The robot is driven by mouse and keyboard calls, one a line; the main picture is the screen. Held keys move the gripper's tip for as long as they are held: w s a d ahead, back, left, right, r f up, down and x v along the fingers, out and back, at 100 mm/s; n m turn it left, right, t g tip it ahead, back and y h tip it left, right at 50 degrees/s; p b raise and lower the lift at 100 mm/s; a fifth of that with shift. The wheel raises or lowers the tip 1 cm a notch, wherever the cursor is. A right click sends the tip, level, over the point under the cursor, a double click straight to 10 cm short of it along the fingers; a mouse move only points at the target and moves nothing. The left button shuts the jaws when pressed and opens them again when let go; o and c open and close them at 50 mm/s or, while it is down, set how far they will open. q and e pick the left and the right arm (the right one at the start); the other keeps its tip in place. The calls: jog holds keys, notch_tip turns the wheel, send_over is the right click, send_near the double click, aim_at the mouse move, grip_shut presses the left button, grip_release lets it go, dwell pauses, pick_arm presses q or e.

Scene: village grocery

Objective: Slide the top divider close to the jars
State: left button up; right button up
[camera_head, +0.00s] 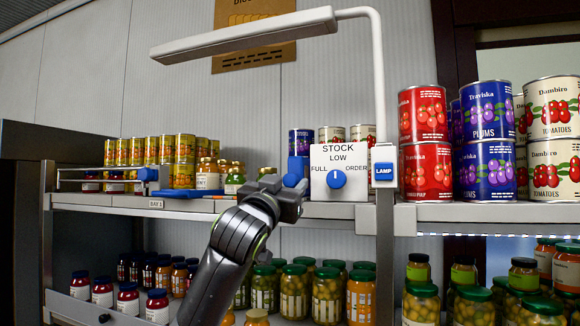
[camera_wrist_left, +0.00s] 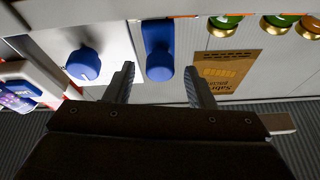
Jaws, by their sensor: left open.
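The top divider shows as a blue upright piece with a rounded handle (camera_head: 296,170) at the upper shelf's front, left of the white stock panel. In the left wrist view the blue handle (camera_wrist_left: 159,62) lies between my two fingertips. My left gripper (camera_head: 288,190) is open in front of it; I cannot tell whether either finger touches it. The jars, one with a green lid (camera_head: 235,178) and honey-coloured ones (camera_head: 207,174), stand left of the divider with a gap. The gripper and arm hide part of the shelf front. My right gripper is not in view.
The stock panel (camera_head: 337,160) with its blue knob (camera_wrist_left: 83,64) stands close beside the divider. The lamp post (camera_head: 384,220) rises right of it, and its arm (camera_head: 250,36) reaches left overhead. More jars (camera_head: 327,290) fill the lower shelf. A brown Sabro card (camera_wrist_left: 226,72) hangs nearby.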

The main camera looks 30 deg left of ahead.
pick_arm(q)
jog(key=shift+p+x, duration=0.5)
jog(key=shift+x, duration=0.8)
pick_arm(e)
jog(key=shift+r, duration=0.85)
